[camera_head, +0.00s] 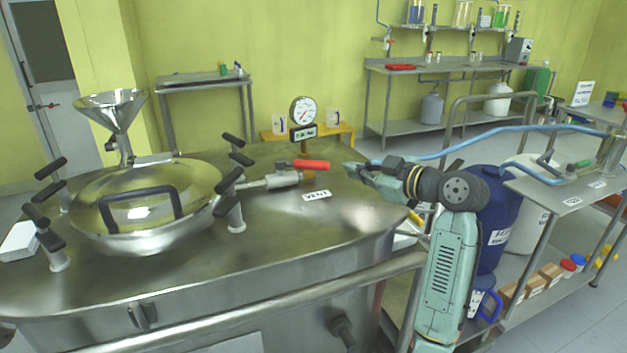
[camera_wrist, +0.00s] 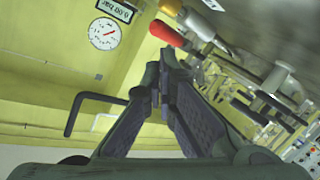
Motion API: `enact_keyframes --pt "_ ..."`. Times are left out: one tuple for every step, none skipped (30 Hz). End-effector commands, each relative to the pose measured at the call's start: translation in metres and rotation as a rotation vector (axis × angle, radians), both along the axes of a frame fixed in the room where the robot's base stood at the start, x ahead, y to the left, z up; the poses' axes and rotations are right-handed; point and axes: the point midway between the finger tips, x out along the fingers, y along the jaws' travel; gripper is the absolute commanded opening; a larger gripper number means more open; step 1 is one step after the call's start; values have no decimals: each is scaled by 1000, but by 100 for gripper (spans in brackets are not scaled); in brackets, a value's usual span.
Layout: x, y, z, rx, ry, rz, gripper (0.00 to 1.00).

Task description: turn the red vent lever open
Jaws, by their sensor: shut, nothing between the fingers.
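The red vent lever (camera_head: 310,164) sits on a metal valve (camera_head: 284,179) on top of the steel vessel, behind the "VENT" label (camera_head: 316,195). The lever points right, roughly in line with the valve and its pipe. My gripper (camera_head: 350,168) is just right of the lever's red end, with a small gap seen in the head view. In the wrist view the red lever (camera_wrist: 166,34) shows just beyond the fingertips of my gripper (camera_wrist: 165,58). The fingers are together and hold nothing. I cannot tell whether the tips touch the lever.
A round pressure gauge (camera_head: 303,111) stands behind the lever. The domed lid (camera_head: 146,200) with black clamp handles and a funnel (camera_head: 112,108) is to the left. A steel rail (camera_head: 250,310) runs along the front. A blue drum (camera_head: 492,215) stands right of my arm.

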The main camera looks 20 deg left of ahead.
Motion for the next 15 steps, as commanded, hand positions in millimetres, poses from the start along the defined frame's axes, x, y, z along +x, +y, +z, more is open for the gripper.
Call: enact_keyframes --pt "-14 -1 -8 -69 -148 9 0" --pt "-22 1 -9 -113 -239 19 0" --pt "-32 2 -10 -168 -352 28 0" --pt "-39 3 -10 -206 -431 36 0" --pt "-46 4 -11 -241 -504 43 0" --pt "-55 5 -11 -282 -590 50 0" --pt "-60 7 -11 -310 -645 56 0" --pt "-65 8 -11 -333 -694 60 0" --pt "-70 8 -11 -360 -748 64 0" --pt "-74 9 -11 -376 -780 67 0" --pt "-76 10 -11 -389 -806 70 0" --pt "-78 11 -11 -402 -830 73 0" --pt "-79 12 -10 -408 -842 74 0" --pt "-79 13 -10 -412 -850 75 0" --pt "-78 16 -9 -414 -855 77 0"
